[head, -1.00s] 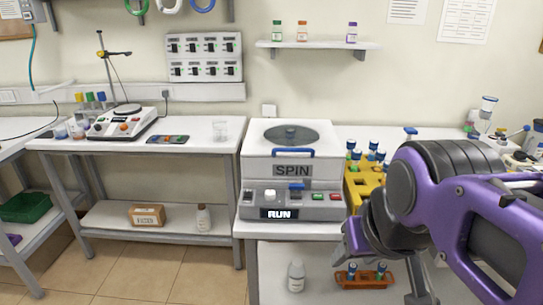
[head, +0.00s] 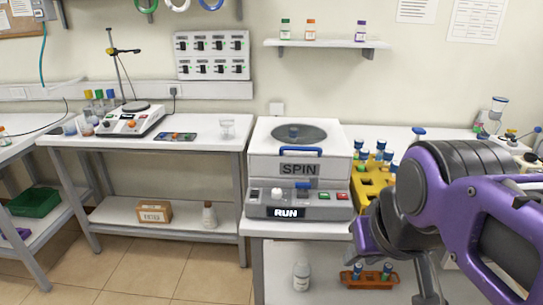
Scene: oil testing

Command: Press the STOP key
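The centrifuge (head: 265,168), a white box labelled SPIN with a round dark lid window and a blue handle, stands on the bench in the middle of the head view. Its grey front panel (head: 264,201) has a white knob (head: 277,194), a blue part, a green key (head: 324,197) and a red key (head: 342,196). Its display (head: 287,213) reads RUN. Any lettering on the keys is too small to read. My purple and black arm fills the right side, to the right of the panel. My gripper's fingertips cannot be made out.
A yellow rack (head: 371,188) with blue-capped tubes stands right of the centrifuge, partly behind my arm. An orange tube rack (head: 369,281) and a white bottle (head: 301,276) sit below the bench.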

